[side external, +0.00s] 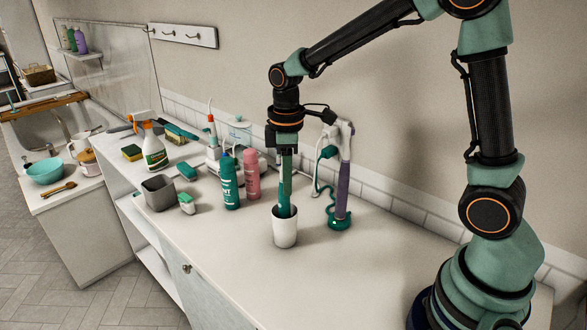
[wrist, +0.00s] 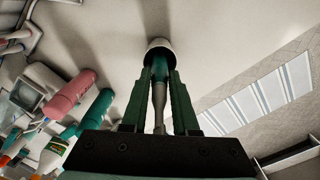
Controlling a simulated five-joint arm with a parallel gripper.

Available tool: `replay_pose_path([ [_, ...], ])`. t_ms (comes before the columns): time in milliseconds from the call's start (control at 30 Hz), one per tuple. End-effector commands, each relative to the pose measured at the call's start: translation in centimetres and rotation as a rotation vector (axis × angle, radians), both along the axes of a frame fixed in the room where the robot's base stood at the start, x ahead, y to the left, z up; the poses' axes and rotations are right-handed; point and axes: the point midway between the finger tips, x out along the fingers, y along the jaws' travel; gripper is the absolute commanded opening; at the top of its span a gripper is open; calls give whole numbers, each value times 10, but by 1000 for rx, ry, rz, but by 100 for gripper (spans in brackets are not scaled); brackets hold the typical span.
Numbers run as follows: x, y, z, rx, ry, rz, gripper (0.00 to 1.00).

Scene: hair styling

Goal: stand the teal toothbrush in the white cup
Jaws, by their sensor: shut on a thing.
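The white cup (side external: 285,233) stands upright on the counter, below my gripper (side external: 285,188). My gripper points straight down and is shut on the teal toothbrush (side external: 286,211). The toothbrush is roughly upright, and its lower end is inside the cup's mouth. In the wrist view the toothbrush (wrist: 159,94) runs between the two green fingers of my gripper (wrist: 161,74) towards the cup (wrist: 160,43). The cup's rim hides the toothbrush's lower tip, so I cannot tell whether it touches the bottom.
A purple electric toothbrush (side external: 343,190) on a teal base stands close right of the cup. Teal (side external: 229,182) and pink (side external: 252,174) bottles stand to the left. A grey bin (side external: 158,193) and spray bottle (side external: 153,148) are farther left. The front counter is clear.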

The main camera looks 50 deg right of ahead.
Motion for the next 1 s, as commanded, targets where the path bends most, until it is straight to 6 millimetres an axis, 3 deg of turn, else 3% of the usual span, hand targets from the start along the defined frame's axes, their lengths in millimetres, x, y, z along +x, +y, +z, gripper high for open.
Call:
replay_pose_path([
  [33, 0, 0, -2, 0, 1, 0, 0],
  [67, 0, 0, -1, 0, 1, 0, 39],
  [100, 0, 0, -1, 0, 1, 0, 54],
  [133, 0, 0, -1, 0, 1, 0, 58],
  [567, 0, 0, 8, 0, -1, 0, 58],
  [1000, 1, 0, 92, 0, -4, 0, 58],
])
